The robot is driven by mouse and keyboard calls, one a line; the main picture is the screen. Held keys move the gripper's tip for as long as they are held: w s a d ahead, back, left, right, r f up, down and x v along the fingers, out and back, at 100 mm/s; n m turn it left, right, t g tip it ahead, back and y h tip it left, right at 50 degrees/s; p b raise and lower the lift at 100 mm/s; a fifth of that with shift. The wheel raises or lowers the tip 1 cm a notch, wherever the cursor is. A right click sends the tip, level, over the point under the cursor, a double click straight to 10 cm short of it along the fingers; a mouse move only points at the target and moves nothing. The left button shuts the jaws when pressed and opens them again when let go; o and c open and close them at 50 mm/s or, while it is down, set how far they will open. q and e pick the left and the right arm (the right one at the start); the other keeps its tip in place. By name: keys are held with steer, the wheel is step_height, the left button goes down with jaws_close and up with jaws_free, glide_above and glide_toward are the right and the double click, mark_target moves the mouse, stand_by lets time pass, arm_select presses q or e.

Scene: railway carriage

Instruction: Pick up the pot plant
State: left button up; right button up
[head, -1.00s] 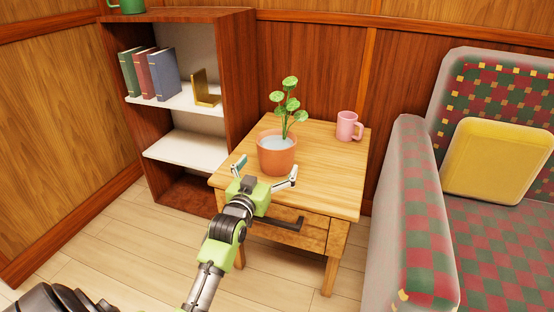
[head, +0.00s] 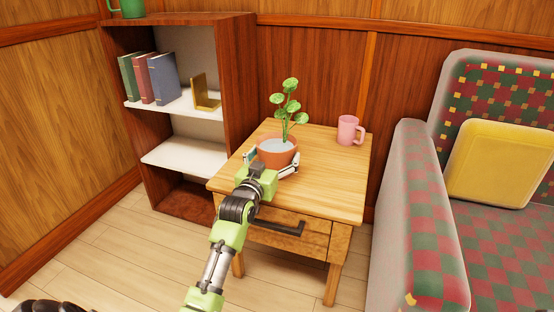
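The pot plant (head: 277,151) stands upright on the wooden side table (head: 335,185). It has a terracotta pot, a pale grey-blue top surface and a green stem with round leaves. My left gripper (head: 274,158) is low at the near side of the pot, its fingers open and spread on the pot's left and right sides. The right fingertip overlaps the pot's edge in the picture; I cannot tell whether either finger touches it. The gripper hides the pot's lower front. My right gripper is out of view.
A pink mug (head: 350,130) stands at the table's back right. A drawer handle (head: 282,228) juts out below my gripper. A bookshelf (head: 240,90) with books (head: 163,78) and a gold bookend (head: 205,95) is left; a checked seat (head: 415,210) with a yellow cushion (head: 500,163) is right.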

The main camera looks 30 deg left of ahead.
arm_select(q)
steer(key=c, duration=1.2)
steer(key=shift+r, duration=0.25)
steer(key=shift+c, duration=0.8)
steer(key=shift+r, duration=0.15)
